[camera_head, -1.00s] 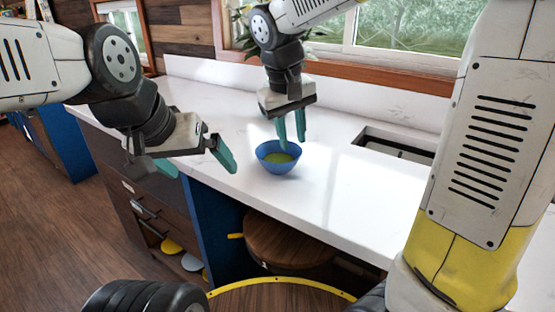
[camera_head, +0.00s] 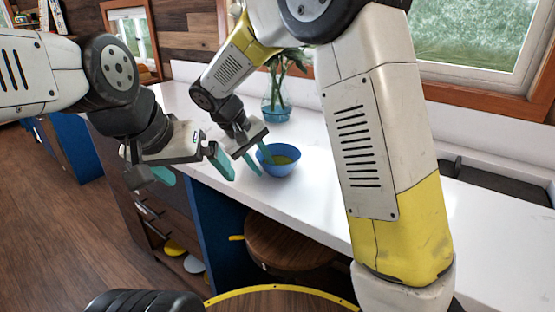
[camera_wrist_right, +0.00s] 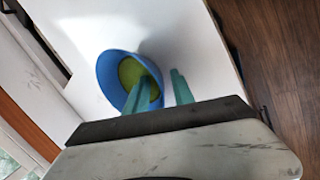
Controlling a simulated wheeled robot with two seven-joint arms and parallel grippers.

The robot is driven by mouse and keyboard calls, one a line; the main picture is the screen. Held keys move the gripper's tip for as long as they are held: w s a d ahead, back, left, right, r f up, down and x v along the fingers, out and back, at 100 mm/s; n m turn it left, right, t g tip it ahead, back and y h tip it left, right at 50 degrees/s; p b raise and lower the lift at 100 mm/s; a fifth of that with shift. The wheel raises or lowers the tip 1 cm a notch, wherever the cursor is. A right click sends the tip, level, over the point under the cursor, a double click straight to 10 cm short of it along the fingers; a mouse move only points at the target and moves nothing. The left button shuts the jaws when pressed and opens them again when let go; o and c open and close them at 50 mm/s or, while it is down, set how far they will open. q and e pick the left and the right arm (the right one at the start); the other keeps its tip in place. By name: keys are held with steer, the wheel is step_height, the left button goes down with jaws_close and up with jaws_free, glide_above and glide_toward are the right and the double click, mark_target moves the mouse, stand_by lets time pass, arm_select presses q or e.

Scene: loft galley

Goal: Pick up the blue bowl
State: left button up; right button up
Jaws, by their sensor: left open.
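The blue bowl (camera_head: 281,167), with a yellow-green inside bottom, stands upright on the white counter near its front edge. It also shows in the right wrist view (camera_wrist_right: 108,78). My right gripper (camera_head: 258,165) is open at the bowl's left side in the head view. In the right wrist view (camera_wrist_right: 166,92), one teal finger overlaps the bowl's inside and the other is outside the rim, with a gap between them. I cannot tell whether either finger touches the bowl. My left gripper (camera_head: 195,168) is open and empty, left of the bowl, in front of the counter.
A glass vase with a plant (camera_head: 277,100) stands behind the bowl. A dark sink (camera_head: 500,182) is at the right. A round wooden stool (camera_head: 287,243) is under the counter (camera_head: 318,205). My right arm hides part of the counter; the stretch right of the bowl is clear.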

steer(key=shift+w+d+f, duration=0.1)
steer(key=shift+d+f, duration=0.05)
steer(key=shift+f, duration=0.25)
steer(key=shift+c, duration=0.4)
jaws_close()
stand_by(0.8)
